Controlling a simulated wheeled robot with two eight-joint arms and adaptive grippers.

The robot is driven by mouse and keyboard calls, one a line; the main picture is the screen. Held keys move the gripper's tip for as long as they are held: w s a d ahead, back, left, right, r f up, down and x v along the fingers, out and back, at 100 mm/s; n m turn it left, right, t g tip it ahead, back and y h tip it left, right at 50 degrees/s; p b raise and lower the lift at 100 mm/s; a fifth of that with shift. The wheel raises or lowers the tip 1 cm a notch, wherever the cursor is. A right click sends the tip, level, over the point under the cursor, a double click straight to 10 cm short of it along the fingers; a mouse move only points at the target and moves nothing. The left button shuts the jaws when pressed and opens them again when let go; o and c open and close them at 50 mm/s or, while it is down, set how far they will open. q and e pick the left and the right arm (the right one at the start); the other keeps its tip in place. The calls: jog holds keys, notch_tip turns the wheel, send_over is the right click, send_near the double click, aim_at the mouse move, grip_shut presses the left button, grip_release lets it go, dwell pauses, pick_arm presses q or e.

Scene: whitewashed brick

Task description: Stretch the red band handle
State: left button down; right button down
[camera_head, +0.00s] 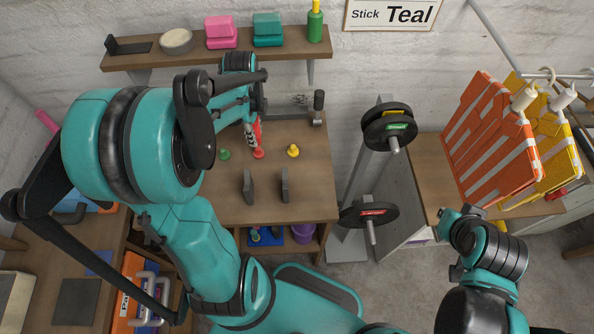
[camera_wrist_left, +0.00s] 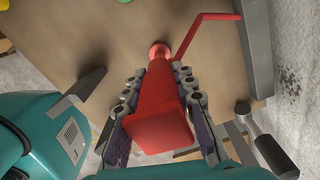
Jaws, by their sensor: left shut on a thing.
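The red handle (camera_wrist_left: 160,112) is between the fingers of my left gripper (camera_wrist_left: 160,95) in the left wrist view, with finger pads on both sides. Its narrow end points toward a red knob (camera_wrist_left: 158,50) on the wooden bench. A thin bent red strip (camera_wrist_left: 198,30) runs beside it toward a grey upright. In the head view my left gripper (camera_head: 256,128) is shut on the red handle (camera_head: 259,127), above the red knob (camera_head: 258,154); my arm partly hides it. My right gripper (camera_head: 460,211) is at the right, with its jaw opening unclear.
A green knob (camera_head: 224,154) and a yellow knob (camera_head: 293,150) flank the red one. Two grey uprights (camera_head: 285,186) stand at the bench front. A hammer (camera_head: 318,107) is at the back right.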

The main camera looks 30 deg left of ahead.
pick_arm(q)
jog(key=shift+f+b, duration=0.8)
jog(key=shift+f, duration=0.25)
jog(key=shift+f, duration=0.1)
jog(key=c, duration=1.2)
grip_release()
jog(key=shift+o, duration=0.2)
notch_tip(320, 180, up, 12)
jog(key=shift+r, duration=0.1)
jog(key=shift+d, duration=0.1)
